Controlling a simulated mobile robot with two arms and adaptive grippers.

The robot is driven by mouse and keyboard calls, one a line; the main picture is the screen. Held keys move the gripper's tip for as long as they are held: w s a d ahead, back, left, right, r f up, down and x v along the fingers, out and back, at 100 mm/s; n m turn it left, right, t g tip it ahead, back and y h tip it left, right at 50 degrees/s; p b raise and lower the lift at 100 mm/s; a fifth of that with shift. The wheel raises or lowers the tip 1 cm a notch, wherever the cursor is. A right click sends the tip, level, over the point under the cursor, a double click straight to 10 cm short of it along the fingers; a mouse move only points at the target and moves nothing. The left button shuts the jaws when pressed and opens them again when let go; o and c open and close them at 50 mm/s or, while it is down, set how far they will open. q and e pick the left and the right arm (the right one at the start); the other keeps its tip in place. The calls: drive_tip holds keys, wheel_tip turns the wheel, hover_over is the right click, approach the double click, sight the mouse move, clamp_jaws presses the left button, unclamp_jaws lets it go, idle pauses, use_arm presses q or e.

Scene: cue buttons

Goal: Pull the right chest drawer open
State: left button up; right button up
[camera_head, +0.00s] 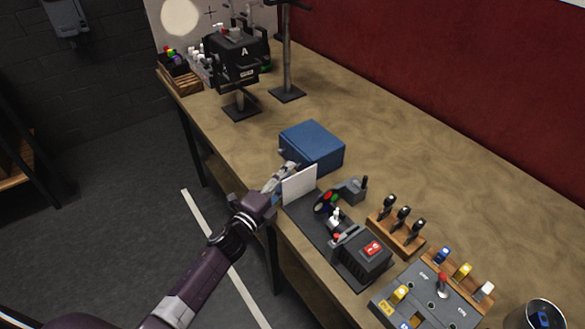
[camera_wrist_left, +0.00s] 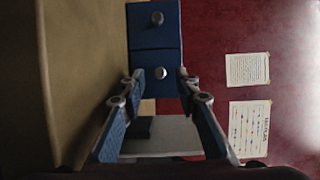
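The blue chest (camera_head: 312,143) stands on the workbench, its drawer fronts mostly hidden in the head view. The left wrist view is turned sideways and shows two blue drawer fronts, each with a round knob. The right drawer (camera_wrist_left: 146,62) is the lower one in that picture, with a bright knob (camera_wrist_left: 162,73). The other knob (camera_wrist_left: 157,18) is above it. My left gripper (camera_head: 292,166) is at the chest's near side. In the wrist view its open fingers (camera_wrist_left: 161,78) lie either side of the right drawer's knob; contact is not clear. My right gripper is not in view.
A white upright panel (camera_head: 300,186) stands close beside my left gripper. A dark device with a joystick (camera_head: 364,255), a wooden tool rack (camera_head: 397,232) and a switch panel (camera_head: 425,300) lie nearer along the bench. The bench (camera_head: 400,140) behind the chest is clear.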

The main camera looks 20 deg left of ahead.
use_arm(q)
drive_tip(key=shift+x, duration=1.35)
clamp_jaws()
